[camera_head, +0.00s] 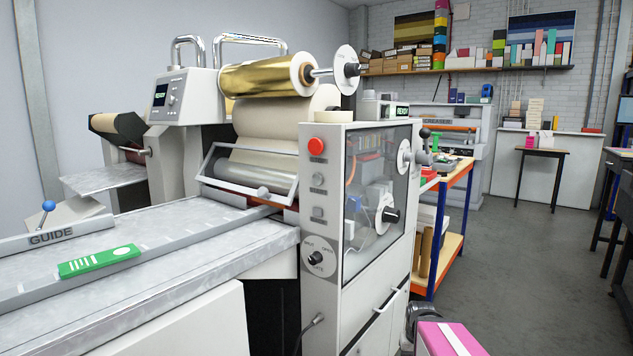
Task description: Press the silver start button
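The tall white control panel (319,275) of a foil laminating machine stands near the middle of the head view. A large red button (317,145) is at its top. Below it is a small round silver-grey button (318,180) with a label too small to read. Lower still is a grey square control (318,213), then a round dial (315,257) with a dark knob. Nothing covers the silver button. I cannot make out my gripper in this view, so its opening and its distance from the button do not show.
A metal feed table (190,300) with a green card (98,261) fills the lower left. A gold foil roll (262,76) sits above the machine. A pink box (450,339) is at the bottom right. Grey floor (510,280) is open at right, beyond a blue-framed bench (466,200).

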